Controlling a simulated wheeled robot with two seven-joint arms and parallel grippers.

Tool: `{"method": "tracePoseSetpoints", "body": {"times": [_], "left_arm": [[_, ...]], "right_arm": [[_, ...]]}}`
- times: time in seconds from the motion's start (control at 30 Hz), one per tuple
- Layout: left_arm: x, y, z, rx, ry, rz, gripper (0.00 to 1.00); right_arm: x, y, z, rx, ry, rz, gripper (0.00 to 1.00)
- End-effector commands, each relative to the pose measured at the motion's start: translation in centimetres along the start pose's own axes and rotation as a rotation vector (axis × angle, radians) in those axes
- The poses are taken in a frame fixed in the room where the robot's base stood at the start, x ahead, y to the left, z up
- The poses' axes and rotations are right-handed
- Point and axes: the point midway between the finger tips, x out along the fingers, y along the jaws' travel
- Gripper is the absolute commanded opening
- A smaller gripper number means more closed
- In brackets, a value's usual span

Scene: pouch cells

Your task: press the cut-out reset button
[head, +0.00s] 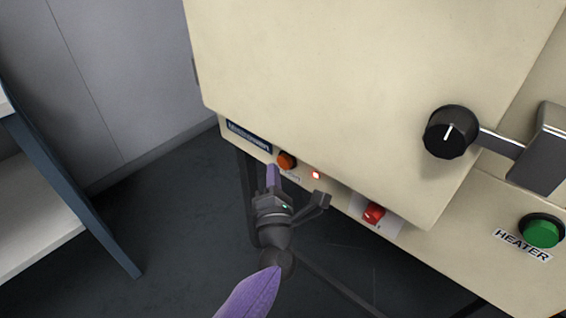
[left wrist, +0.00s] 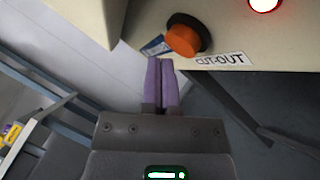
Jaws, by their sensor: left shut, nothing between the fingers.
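The cut-out reset button (head: 286,160) is an orange round button on the lower front edge of a cream machine. In the left wrist view the orange button (left wrist: 183,40) stands out from a dark collar, beside a label reading CUT-OUT (left wrist: 220,60). My left gripper (head: 272,172) is shut and empty, with its purple fingers just below and left of the button in the head view. In the left wrist view its fingertips (left wrist: 161,64) lie just below and left of the button; whether they touch it I cannot tell. My right gripper is not in view.
A lit red lamp (head: 316,175) sits right of the button. Further right are a red switch (head: 374,213), a black knob (head: 451,131) and a green HEATER button (head: 541,232). A blue-framed shelf (head: 75,190) stands at left, with open floor between.

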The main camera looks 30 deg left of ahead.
Motion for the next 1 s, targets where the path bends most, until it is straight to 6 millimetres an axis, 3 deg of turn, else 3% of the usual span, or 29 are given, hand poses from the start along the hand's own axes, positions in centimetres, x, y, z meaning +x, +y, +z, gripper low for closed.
{"method": "tracePoseSetpoints", "body": {"times": [1.0], "left_arm": [[-0.02, 0.00, -0.04, 0.000, 0.000, 0.000, 0.00]], "right_arm": [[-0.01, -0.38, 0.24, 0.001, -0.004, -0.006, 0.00]]}}
